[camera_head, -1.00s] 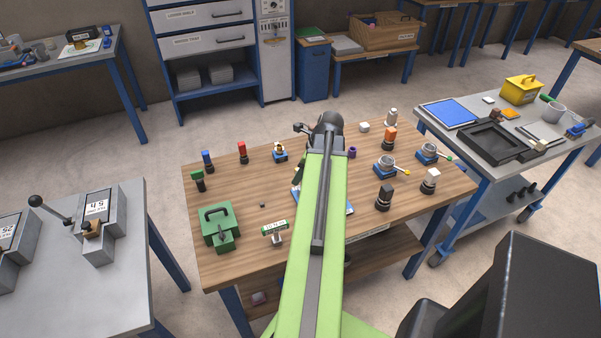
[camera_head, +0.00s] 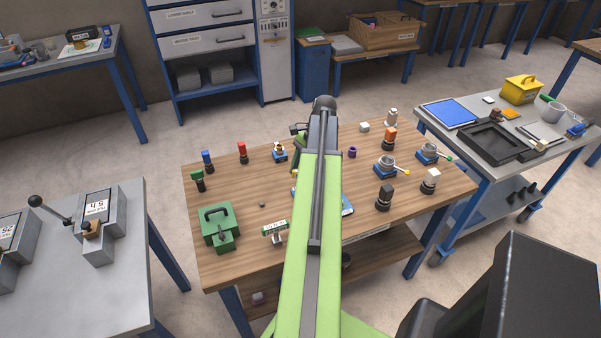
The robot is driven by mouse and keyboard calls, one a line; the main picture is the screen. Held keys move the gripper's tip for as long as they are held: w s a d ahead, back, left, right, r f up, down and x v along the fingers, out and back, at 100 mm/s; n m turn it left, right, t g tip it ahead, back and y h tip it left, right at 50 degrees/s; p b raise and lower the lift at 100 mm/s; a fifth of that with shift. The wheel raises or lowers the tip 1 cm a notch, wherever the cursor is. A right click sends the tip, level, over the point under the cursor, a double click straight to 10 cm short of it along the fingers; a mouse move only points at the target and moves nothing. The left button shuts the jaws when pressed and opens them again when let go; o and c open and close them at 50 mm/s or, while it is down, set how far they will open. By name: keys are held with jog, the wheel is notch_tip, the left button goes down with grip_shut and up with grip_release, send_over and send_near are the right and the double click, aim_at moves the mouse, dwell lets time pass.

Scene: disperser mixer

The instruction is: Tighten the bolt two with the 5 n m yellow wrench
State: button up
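My green arm reaches over the wooden table (camera_head: 330,257) and hides its middle. The end of my arm is near the far edge of the table; only a dark part of my gripper (camera_head: 298,130) shows there, and its fingers cannot be made out. No yellow wrench can be made out for certain. A stand with a green-edged label (camera_head: 274,228) that seems to read 10 N m is left of my arm. Bolt two cannot be picked out; a blue-edged plate (camera_head: 347,207) is mostly hidden behind my arm.
A green toolbox (camera_head: 220,228) stands at the table's front left. Two grey round fixtures (camera_head: 385,166) (camera_head: 429,152), with yellow-tipped and green-tipped handles, and several coloured-top pieces stand on the table. A grey bench (camera_head: 105,300) is at left, a trolley (camera_head: 485,165) at right.

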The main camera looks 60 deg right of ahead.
jog(key=o, duration=1)
jog(key=r+n+p, duration=0.1)
jog(key=r+p, duration=0.2)
jog(key=p, duration=0.1)
jog(key=s+r+n+h+p, duration=0.1)
jog(key=r+p, duration=0.3)
jog(key=r+n+p, duration=0.2)
jog(key=r+p, duration=0.2)
jog(key=shift+s+a+h, duration=0.15)
jog(key=shift+a+h, duration=0.05)
jog(key=shift+h, duration=0.1)
jog(key=shift+o, duration=0.5)
notch_tip(320, 180, up, 7)
jog(key=s+n+g+h+p, duration=0.1)
jog(key=n+p, duration=0.2)
jog(key=p, duration=0.4)
jog(key=shift+d+f+n+h, duration=0.2)
jog(key=shift+n+h, duration=0.2)
jog(key=shift+n, duration=0.4)
jog(key=f+b, duration=1.7)
jog(key=shift+w+f, duration=0.25)
jog(key=shift+w, duration=0.1)
jog(key=shift+r, duration=0.1)
jog(key=c, duration=1.6)
jog(key=m, duration=0.5)
jog(key=shift+s+a+m+h, duration=0.1)
jog(key=shift+s+m+h, duration=0.05)
jog(key=shift+m+h, duration=0.2)
